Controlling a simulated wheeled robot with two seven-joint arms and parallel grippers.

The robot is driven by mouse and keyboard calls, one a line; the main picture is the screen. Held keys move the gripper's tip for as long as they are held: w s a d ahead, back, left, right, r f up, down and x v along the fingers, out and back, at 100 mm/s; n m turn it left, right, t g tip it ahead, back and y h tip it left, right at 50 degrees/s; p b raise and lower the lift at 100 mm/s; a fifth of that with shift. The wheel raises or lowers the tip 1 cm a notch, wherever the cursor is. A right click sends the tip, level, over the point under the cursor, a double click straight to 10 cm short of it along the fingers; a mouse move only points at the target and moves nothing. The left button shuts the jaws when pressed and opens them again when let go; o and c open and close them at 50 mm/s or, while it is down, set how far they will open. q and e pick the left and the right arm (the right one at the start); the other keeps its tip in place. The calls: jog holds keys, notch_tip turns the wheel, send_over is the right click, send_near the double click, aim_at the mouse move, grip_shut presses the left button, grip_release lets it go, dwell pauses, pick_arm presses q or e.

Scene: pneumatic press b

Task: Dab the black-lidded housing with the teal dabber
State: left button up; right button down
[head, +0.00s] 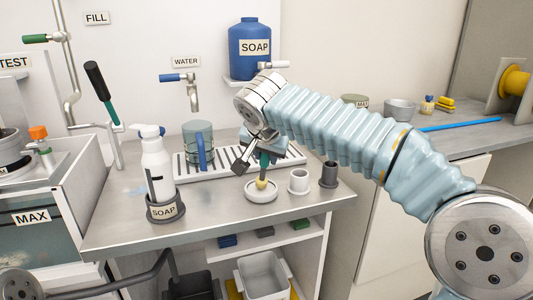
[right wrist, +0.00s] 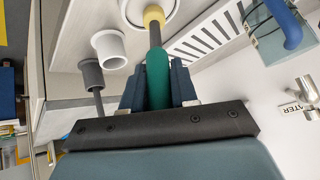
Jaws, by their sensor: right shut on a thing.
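The teal dabber (head: 264,159) has a teal handle, a grey shaft and a round yellow tip. My right gripper (head: 262,148) is shut on its handle, and the dabber points down. Its yellow tip is at the white round dish (head: 262,196) on the steel counter; I cannot tell whether they touch. The right wrist view shows the teal handle (right wrist: 158,78) between the blue-grey fingers and the tip over the dish (right wrist: 131,13). A grey round vessel with a dark top (head: 10,146) is cut off at the far left; I cannot tell whether it is the black-lidded housing. My left gripper is not in view.
A white cup (head: 299,182) and a dark grey cup (head: 329,175) stand right of the dish. A slatted drain tray (head: 225,170) with a blue-handled mug (head: 198,142) lies behind. A soap bottle (head: 157,168) stands left. The counter's front middle is clear.

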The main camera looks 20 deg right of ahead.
jog(key=shift+f+b, duration=0.5)
jog(key=shift+f, duration=0.05)
dwell(1.2)
notch_tip(320, 180, up, 3)
jog(key=shift+p, duration=1.25)
notch_tip(320, 180, up, 2)
jog(key=shift+r+p, duration=0.1)
jog(key=shift+p, duration=0.4)
jog(key=shift+r, duration=1)
jog(key=shift+f, duration=0.1)
